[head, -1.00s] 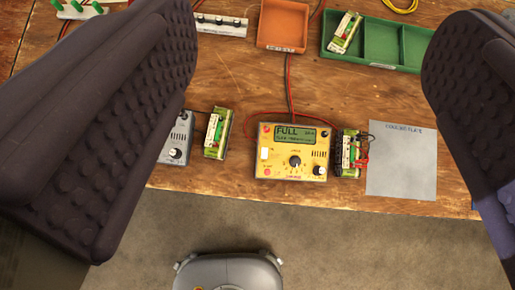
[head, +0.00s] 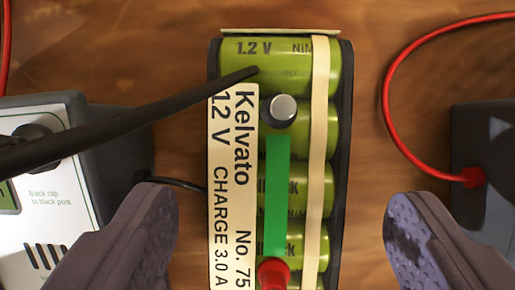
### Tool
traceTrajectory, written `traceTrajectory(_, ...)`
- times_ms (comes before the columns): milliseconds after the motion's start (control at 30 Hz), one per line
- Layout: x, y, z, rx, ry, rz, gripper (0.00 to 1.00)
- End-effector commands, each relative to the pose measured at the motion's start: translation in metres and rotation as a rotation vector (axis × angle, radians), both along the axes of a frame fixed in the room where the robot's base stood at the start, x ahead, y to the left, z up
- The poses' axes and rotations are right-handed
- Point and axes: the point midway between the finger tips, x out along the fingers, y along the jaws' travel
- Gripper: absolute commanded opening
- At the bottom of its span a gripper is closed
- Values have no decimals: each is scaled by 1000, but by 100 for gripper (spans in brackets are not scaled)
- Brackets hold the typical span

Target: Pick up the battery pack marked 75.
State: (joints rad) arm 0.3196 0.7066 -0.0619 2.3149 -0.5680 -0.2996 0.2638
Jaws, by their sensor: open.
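The battery pack marked 75 (head: 299,187) stands large in the middle of the head view, with green cells in a dark frame. Its cream label reads "Kelvato 12 V No. 75 CHARGE 3.0 A". A pale band and a green strip run along it, with a silver post near the top and a red post at the bottom edge. My gripper (head: 278,215) is open, one finger left of the pack and one right, both apart from it in the picture. The pack's lower end is cut off by the frame.
A grey-and-white charger (head: 35,190) stands at left. A thick black lead (head: 130,125) crosses from it over the pack's upper left; whether it touches is unclear. A dark box (head: 485,160) with a red lead (head: 388,85) stands at right. Bare wooden bench shows either side.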

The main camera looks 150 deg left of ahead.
Motion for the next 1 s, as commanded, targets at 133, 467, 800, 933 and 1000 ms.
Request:
traceTrajectory(133, 11, 3, -28, 0, 1, 1, 83)
traceTrajectory(467, 17, 1, -37, -2, 0, 0, 81)
traceTrajectory(800, 17, 1, -37, -2, -1, 0, 3)
traceTrajectory(933, 18, 1, -36, -2, -2, 0, 0)
traceTrajectory(1000, 18, 1, -36, -2, -2, 0, 0)
